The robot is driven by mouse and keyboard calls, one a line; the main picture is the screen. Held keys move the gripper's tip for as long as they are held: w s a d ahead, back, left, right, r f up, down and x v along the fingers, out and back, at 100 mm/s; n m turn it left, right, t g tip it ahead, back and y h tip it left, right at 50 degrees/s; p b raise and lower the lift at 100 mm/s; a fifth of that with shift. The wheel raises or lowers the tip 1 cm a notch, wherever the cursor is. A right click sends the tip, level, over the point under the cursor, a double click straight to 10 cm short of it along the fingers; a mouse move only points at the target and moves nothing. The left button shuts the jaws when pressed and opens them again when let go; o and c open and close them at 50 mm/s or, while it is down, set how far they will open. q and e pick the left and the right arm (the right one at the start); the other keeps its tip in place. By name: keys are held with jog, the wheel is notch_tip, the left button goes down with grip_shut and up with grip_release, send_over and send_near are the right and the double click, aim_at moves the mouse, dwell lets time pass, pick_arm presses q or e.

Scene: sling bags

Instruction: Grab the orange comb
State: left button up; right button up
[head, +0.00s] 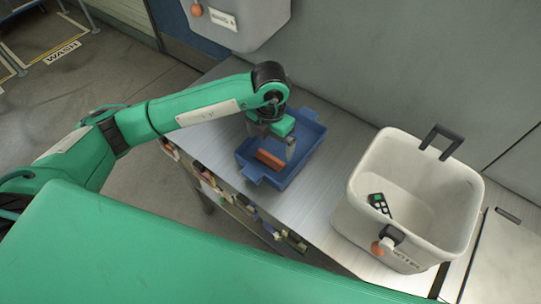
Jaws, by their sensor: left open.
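An orange comb (269,160) lies in a blue tray (308,131) on the grey counter. My left gripper (272,150) reaches down into the tray from above. It is open, with its fingers close around or just above the comb. I cannot tell whether a finger touches it. Part of the tray is hidden behind the gripper and wrist. My right gripper is not in view.
A white bin (364,213) with a dark handle stands on the counter to the right, with a black remote-like device (379,204) inside. A grey container (262,22) hangs behind the tray.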

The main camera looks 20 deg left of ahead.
aim_at(271, 158)
pick_arm(q)
jog(key=shift+w+f, duration=0.1)
jog(key=shift+f, duration=0.65)
notch_tip(271, 158, down, 4)
jog(key=shift+d+p, duration=0.1)
jog(key=shift+p, duration=1.1)
jog(key=shift+f, duration=0.6)
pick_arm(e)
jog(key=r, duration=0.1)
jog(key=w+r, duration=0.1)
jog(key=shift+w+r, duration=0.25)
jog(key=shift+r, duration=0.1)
pick_arm(q)
jog(key=c, duration=0.8)
jog(key=shift+o, duration=0.2)
jog(key=shift+r, duration=0.1)
